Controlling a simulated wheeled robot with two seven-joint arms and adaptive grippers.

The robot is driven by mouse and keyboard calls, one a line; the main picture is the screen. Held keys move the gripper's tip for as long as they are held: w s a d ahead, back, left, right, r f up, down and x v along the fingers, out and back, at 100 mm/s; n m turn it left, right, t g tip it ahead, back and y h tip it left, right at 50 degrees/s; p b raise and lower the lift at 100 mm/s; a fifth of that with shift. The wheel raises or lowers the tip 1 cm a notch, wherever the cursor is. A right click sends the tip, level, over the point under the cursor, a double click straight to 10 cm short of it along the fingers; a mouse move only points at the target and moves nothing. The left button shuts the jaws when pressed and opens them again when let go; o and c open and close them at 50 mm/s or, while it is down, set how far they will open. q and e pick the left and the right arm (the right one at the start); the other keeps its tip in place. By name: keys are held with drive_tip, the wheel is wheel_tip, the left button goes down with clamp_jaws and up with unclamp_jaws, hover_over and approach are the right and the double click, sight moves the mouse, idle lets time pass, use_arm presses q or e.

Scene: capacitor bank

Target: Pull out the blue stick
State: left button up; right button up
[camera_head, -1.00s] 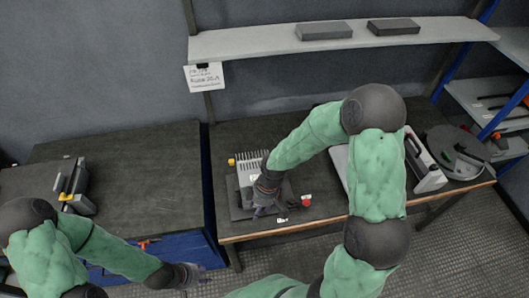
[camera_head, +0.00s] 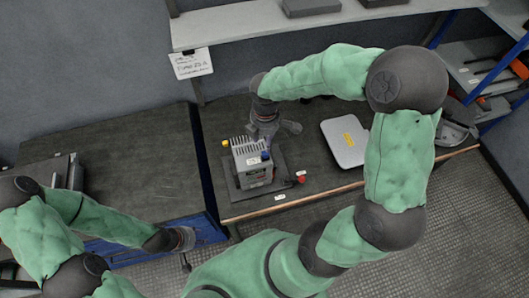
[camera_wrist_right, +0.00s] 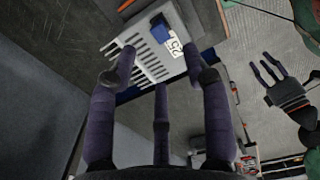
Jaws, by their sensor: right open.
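The grey finned capacitor unit (camera_head: 252,165) sits on a dark base plate on the right table. A small blue piece, the blue stick (camera_head: 265,156), shows on its top right edge. In the right wrist view it is a blue block (camera_wrist_right: 160,28) beside a white label marked 25.
A yellow knob (camera_head: 225,143) and a red knob (camera_head: 301,180) flank the unit. A pale grey case (camera_head: 345,140) lies to its right. A shelf (camera_head: 240,27) runs above the table. The left table's middle (camera_head: 130,170) is clear.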

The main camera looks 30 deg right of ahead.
sight(265, 153)
drive_tip(key=shift+s+f+b, duration=0.1)
drive_tip(key=shift+f+b, duration=0.6)
drive_tip(key=shift+f, duration=0.15)
wheel_tip(265, 153, down, 7)
drive_tip(key=b, duration=0.5)
drive_tip(key=shift+f, duration=0.15)
idle(0.6)
clamp_jaws()
drive_tip(key=shift+r, duration=0.2)
drive_tip(key=shift+r+p, duration=2.7)
drive_tip(key=shift+r, duration=0.15)
